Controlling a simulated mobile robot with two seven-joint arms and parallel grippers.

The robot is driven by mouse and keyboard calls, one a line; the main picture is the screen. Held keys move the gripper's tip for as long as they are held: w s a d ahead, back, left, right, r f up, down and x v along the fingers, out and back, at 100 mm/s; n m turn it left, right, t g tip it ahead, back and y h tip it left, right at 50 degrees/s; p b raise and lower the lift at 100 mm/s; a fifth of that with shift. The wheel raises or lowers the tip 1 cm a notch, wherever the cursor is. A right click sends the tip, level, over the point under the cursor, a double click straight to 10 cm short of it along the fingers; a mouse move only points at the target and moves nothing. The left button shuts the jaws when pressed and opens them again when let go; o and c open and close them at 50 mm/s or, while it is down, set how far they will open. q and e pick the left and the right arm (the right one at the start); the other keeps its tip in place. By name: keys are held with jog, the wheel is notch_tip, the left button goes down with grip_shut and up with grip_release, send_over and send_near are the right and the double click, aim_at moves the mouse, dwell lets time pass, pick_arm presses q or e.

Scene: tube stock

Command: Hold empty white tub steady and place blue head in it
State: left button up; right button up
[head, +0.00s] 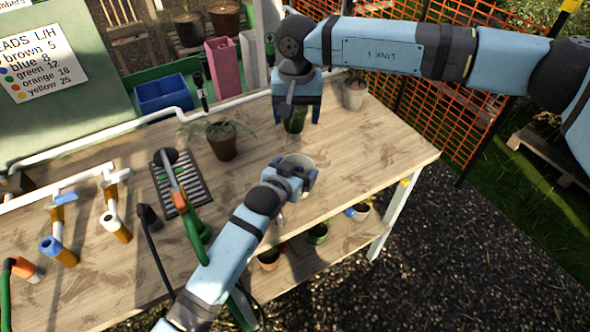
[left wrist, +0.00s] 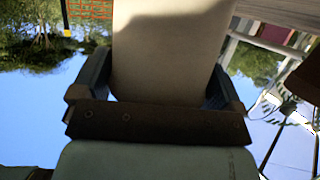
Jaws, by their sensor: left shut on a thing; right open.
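The white tub (head: 299,162) stands on the wooden bench near its front edge. My left gripper (head: 303,178) is shut on the tub's near side. In the left wrist view the tub's pale wall (left wrist: 172,50) fills the space between the two fingers; its inside is not visible there. A fitting with a blue end (head: 51,247) and an orange body is at the bench's left. I cannot tell whether it is the blue head.
A brown potted plant (head: 223,146) stands left of the tub, and a pale pot (head: 354,95) stands behind it to the right. A black slatted tray (head: 185,182) lies at centre left. The bench (head: 385,150) is clear to the right. Pots sit on the lower shelf.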

pick_arm(q)
jog(key=o, duration=0.6)
